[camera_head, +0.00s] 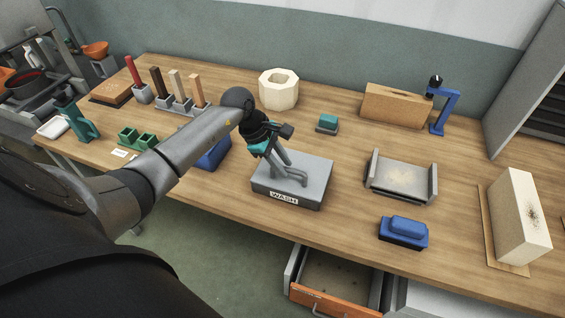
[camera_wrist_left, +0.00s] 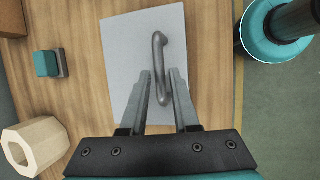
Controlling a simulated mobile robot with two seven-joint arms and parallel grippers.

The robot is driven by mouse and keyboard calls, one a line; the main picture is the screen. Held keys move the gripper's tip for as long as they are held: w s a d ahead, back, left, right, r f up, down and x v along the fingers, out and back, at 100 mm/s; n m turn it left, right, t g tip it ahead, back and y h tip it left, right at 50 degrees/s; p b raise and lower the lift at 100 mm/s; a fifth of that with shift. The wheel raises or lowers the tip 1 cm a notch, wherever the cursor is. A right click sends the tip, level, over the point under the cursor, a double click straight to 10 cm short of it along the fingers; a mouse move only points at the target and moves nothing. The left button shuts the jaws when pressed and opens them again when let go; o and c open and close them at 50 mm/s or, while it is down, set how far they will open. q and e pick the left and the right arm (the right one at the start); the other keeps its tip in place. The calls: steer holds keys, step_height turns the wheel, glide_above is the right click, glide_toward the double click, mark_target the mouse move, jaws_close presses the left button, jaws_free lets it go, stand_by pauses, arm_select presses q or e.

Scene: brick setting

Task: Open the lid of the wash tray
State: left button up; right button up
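The wash tray (camera_head: 284,196) is a grey box with a "WASH" label on its front, near the table's front edge. Its flat grey lid (camera_head: 318,166) is on and looks closed. It fills the middle of the left wrist view (camera_wrist_left: 125,45). A grey bar handle (camera_wrist_left: 160,55) stands on the lid. My left gripper (camera_head: 285,172) is over the lid, pointing down. In the left wrist view its fingers (camera_wrist_left: 161,75) are apart, one on each side of the handle, with gaps visible. Whether the fingertips touch the lid is unclear. My right gripper is not in view.
A blue box (camera_head: 213,154) stands left of the tray, partly behind my arm. A grey metal holder (camera_head: 401,176) and a blue block (camera_head: 403,232) stand to its right. A teal-topped block (camera_head: 327,123) is behind it. An open orange-fronted drawer (camera_head: 335,299) juts out below the table's front edge.

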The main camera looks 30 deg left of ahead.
arm_select(q)
jaws_close()
stand_by(1.1)
